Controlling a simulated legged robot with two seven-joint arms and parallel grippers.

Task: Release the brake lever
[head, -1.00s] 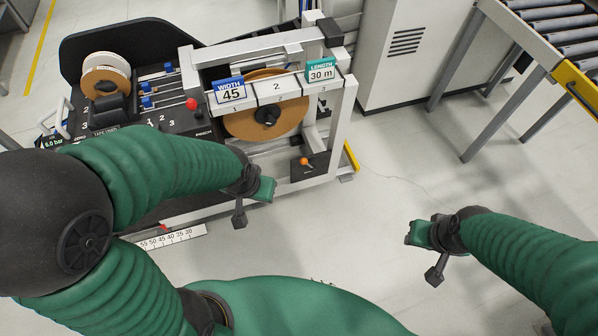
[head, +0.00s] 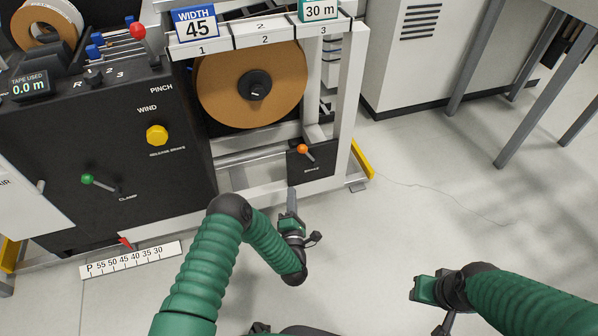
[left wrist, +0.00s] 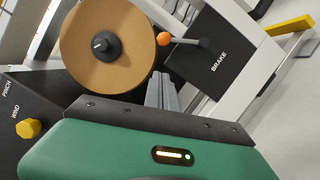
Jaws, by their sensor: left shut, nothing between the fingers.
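The brake lever (head: 304,150) is a short grey rod with an orange knob on a black plate marked BRAKE (head: 318,163). It sits low on the right of the machine frame, right of the brown tape roll (head: 217,88). In the left wrist view the orange knob (left wrist: 164,38) is at the upper middle, its rod running right to a pivot on the plate. My left gripper (head: 291,192) is shut and empty, pointing at the plate from below, apart from the lever. Its fingers (left wrist: 161,88) show just below the knob. My right gripper (head: 424,290) is at lower right, away from the machine; its fingers are unclear.
The black control panel (head: 110,160) with a yellow knob (head: 157,135), green-knobbed clamp lever (head: 88,179) and red-knobbed lever (head: 138,30) stands at left. A ruler strip (head: 130,260) juts out low.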

